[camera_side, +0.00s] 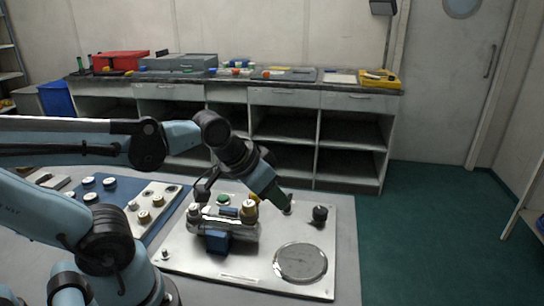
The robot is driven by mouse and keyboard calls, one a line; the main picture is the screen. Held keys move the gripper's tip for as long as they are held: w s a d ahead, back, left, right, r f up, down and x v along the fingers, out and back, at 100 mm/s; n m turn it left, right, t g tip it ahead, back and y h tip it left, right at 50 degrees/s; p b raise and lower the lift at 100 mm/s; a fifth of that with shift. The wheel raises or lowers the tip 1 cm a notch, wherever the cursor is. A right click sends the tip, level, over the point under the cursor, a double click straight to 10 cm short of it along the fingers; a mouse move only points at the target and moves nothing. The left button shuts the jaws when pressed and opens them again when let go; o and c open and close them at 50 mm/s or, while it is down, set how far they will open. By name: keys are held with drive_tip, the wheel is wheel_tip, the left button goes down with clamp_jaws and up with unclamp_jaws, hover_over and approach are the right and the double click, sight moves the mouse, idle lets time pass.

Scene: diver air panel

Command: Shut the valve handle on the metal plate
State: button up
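The metal plate (330,245) lies on the table, a pale silver panel. On it stands a metal valve body (238,230) with a blue block (218,241) in front. A brass-coloured fitting (249,209) and a green-topped knob (223,200) sit on top of the valve body. A smaller blue piece (229,212) shows between them; I cannot tell surely which part is the valve handle. My gripper (243,203) points down over the valve body with its fingers spread, one at the left and one at the right. I cannot tell whether either finger touches anything.
A round gauge-like disc (301,262) and a black knob (320,214) are on the plate's right side. A blue panel with several knobs (108,196) lies to the left. A workbench (300,95) with cases stands behind. Floor at the right is clear.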

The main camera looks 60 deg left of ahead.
drive_tip(key=shift+o, duration=0.8)
drive_tip(key=w+a+r+n+g, duration=0.3)
drive_tip(key=w+a, duration=0.1)
drive_tip(key=w, duration=0.1)
drive_tip(key=shift+w, duration=0.4)
drive_tip(key=w+a+f+n+g, duration=0.1)
drive_tip(key=w+a+n+g, duration=0.3)
drive_tip(key=w+a, duration=0.15)
wheel_tip(320, 180, down, 12)
drive_tip(key=shift+a+f, duration=0.1)
drive_tip(key=shift+f, duration=0.1)
clamp_jaws()
